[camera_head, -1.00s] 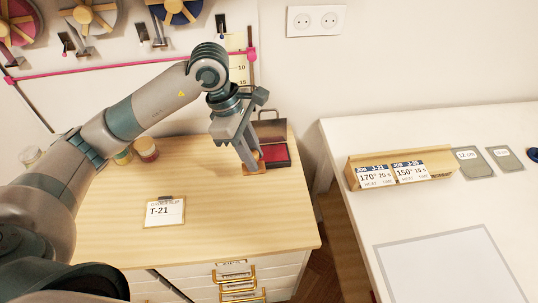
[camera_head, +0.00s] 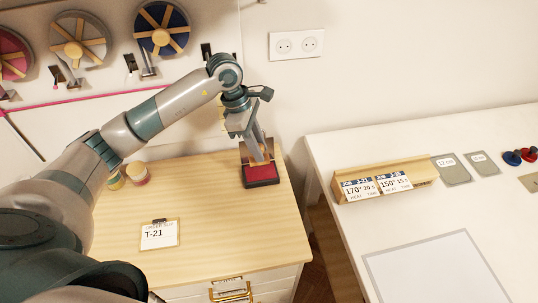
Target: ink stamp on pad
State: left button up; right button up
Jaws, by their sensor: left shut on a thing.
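The ink pad (camera_head: 262,176) lies open on the wooden desk near its back right corner, with a red inking face in a dark case. Its raised lid is mostly hidden behind my left gripper (camera_head: 261,159). That gripper points down at the back part of the pad and is shut on the stamp (camera_head: 266,156), of which only a small tan-brown piece shows between the fingers. I cannot tell whether the stamp's underside touches the red face. My right gripper is out of view.
A clipboard card marked T-21 (camera_head: 159,233) lies at the desk's front left. Small jars (camera_head: 137,173) stand at the back left. The desk's middle is clear. A white table (camera_head: 330,225) to the right, across a gap, holds a wooden label stand (camera_head: 420,174).

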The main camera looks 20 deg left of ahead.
aim_at(261, 174)
pick_arm(q)
jog(key=shift+w+a+f, duration=0.1)
jog(key=shift+w, duration=0.45)
jog(key=shift+f, duration=0.15)
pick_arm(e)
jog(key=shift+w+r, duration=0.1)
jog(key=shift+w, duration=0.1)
pick_arm(q)
jog(key=shift+f, duration=0.1)
jog(key=shift+f+b, duration=0.55)
jog(key=shift+f, duration=0.5)
jog(key=shift+f+b, duration=0.65)
jog(key=shift+f, duration=0.95)
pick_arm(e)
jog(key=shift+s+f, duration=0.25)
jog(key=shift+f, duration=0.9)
pick_arm(q)
jog(key=shift+f+b, duration=0.7)
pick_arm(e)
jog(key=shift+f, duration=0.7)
